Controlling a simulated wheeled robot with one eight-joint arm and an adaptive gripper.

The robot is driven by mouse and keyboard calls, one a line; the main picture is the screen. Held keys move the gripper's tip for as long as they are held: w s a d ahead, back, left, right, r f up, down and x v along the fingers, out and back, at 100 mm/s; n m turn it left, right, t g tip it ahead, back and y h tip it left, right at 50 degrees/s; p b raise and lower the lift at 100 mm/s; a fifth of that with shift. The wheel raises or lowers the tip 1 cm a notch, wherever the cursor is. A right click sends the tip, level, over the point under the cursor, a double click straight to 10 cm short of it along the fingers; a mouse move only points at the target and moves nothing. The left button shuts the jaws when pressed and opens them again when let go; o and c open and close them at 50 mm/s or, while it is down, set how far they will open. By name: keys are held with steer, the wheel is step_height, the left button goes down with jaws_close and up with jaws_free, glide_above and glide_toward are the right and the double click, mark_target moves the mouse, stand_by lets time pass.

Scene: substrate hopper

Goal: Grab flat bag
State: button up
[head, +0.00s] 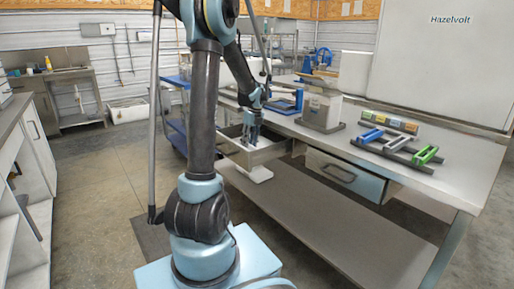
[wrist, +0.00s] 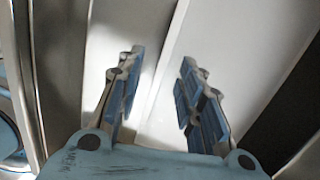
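My gripper (head: 251,138) points down into an open drawer (head: 270,153) under the workbench in the head view. In the wrist view, my gripper (wrist: 162,56) has its two blue-padded fingers spread apart, with nothing visible between them. Behind the fingers is a pale, smooth surface split by a lighter ridge or seam; I cannot tell whether this is the flat bag or the drawer's interior. No flat bag can be clearly made out in the head view, where the gripper and drawer front hide the drawer's inside.
The workbench (head: 440,178) carries a grey box-like hopper (head: 322,107) and blue, grey and green holders (head: 398,146). A second drawer (head: 345,176) with a handle is right of the open one. A white object (head: 257,173) is below the open drawer. A blue cart (head: 174,115) stands behind my arm.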

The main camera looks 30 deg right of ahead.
steer(key=shift+f, duration=0.1)
jaws_close()
stand_by(0.3)
